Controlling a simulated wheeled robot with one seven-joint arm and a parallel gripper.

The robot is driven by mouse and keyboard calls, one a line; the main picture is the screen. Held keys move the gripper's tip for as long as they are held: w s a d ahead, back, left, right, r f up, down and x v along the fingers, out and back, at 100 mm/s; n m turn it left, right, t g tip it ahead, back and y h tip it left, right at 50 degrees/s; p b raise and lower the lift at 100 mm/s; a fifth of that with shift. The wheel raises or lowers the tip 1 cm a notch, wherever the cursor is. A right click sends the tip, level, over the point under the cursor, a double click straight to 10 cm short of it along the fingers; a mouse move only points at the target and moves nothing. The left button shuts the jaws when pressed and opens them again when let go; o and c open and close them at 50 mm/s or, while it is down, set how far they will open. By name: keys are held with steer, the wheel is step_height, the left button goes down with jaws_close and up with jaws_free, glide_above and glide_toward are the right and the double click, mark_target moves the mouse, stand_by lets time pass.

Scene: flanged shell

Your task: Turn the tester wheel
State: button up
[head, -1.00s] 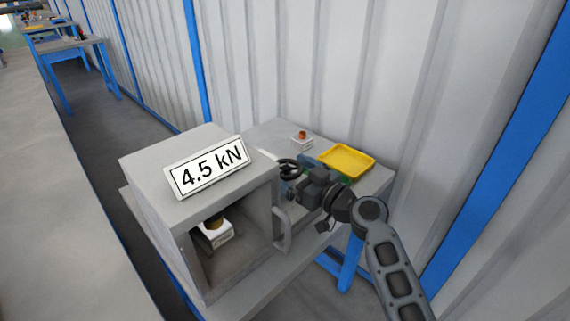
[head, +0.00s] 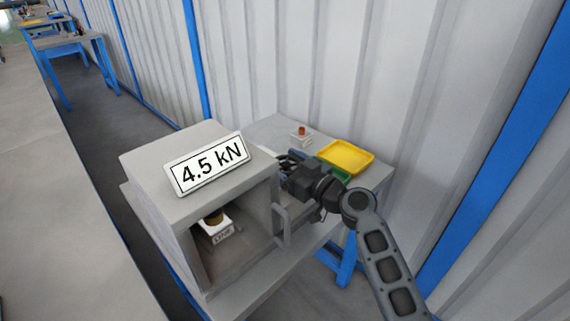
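The tester is a grey box (head: 262,190) with an open front, standing on a bench, with a sign reading 4.5 kN (head: 208,164) on top. Inside it sits a white block (head: 216,233) with a brownish round piece on it. The dark tester wheel (head: 284,160) is at the box's right side, mostly hidden behind my gripper (head: 287,167). My gripper is at the wheel; its fingers are hidden or too small to make out, so I cannot tell whether it touches or grips the rim.
A yellow tray (head: 346,157) lies on the bench behind my arm, with a green item (head: 341,174) beside it. A small white box with an orange-red top (head: 301,135) stands at the back. A corrugated wall (head: 400,70) closes the far side. A grey handle (head: 282,225) sticks out by the box's opening.

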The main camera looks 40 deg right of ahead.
steer(key=shift+f+n+y+b, duration=0.3)
steer(key=shift+n+y+b, duration=0.35)
steer(key=shift+b, duration=1.4)
steer(key=shift+r+n+y+b, duration=0.35)
steer(key=shift+y+b, duration=0.6)
steer(key=shift+b, duration=0.3)
steer(key=o, duration=0.9)
steer(key=s+d+b, duration=0.1)
steer(key=s, duration=0.6)
steer(key=shift+s+d, duration=0.15)
steer(key=shift+s, duration=0.25)
